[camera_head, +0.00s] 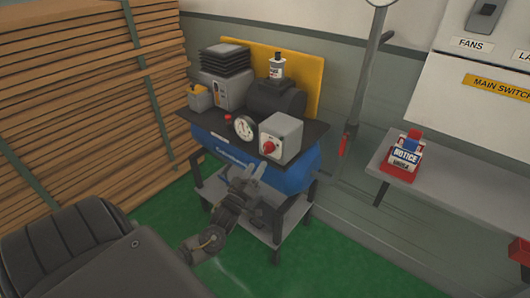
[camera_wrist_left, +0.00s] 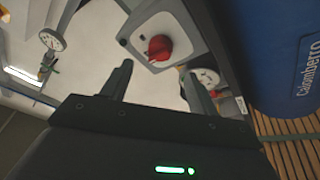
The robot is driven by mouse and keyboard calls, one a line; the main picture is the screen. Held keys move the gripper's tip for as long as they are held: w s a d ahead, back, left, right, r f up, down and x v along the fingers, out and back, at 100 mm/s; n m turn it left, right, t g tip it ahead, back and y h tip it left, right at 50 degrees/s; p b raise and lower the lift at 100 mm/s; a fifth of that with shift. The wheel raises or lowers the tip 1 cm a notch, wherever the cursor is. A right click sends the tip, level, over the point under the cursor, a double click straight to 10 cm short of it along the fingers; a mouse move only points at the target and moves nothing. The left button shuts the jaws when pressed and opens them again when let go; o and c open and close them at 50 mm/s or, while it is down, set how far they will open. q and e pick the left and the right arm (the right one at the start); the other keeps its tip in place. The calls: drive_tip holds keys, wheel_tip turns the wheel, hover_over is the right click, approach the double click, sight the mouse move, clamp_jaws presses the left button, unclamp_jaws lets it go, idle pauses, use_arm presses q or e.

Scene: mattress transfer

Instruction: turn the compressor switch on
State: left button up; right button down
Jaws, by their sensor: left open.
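The compressor (camera_head: 236,158) is a blue tank on a wheeled cart, with a dark top plate carrying its fittings. A grey switch box (camera_head: 281,135) with a red rotary knob (camera_head: 269,147) sits at the front right of that plate. My left gripper (camera_head: 247,176) is open and empty, just below and in front of the switch box. In the left wrist view the red knob (camera_wrist_left: 159,47) on its grey box (camera_wrist_left: 183,25) lies ahead of the two fingers (camera_wrist_left: 152,82), apart from them. My right gripper is not in view.
A round gauge (camera_head: 244,128) sits left of the switch box. Stacked boards (camera_head: 80,110) stand at the left. A grey bench (camera_head: 450,189) with a red and white notice box (camera_head: 405,160) is at the right. Green floor (camera_head: 330,265) is clear in front.

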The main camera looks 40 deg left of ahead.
sight(265, 153)
use_arm(q)
drive_tip(key=p+x, duration=0.1)
drive_tip(key=x, duration=0.6)
drive_tip(key=shift+w, duration=0.2)
drive_tip(key=shift+c, duration=0.3)
drive_tip(key=c, duration=0.9)
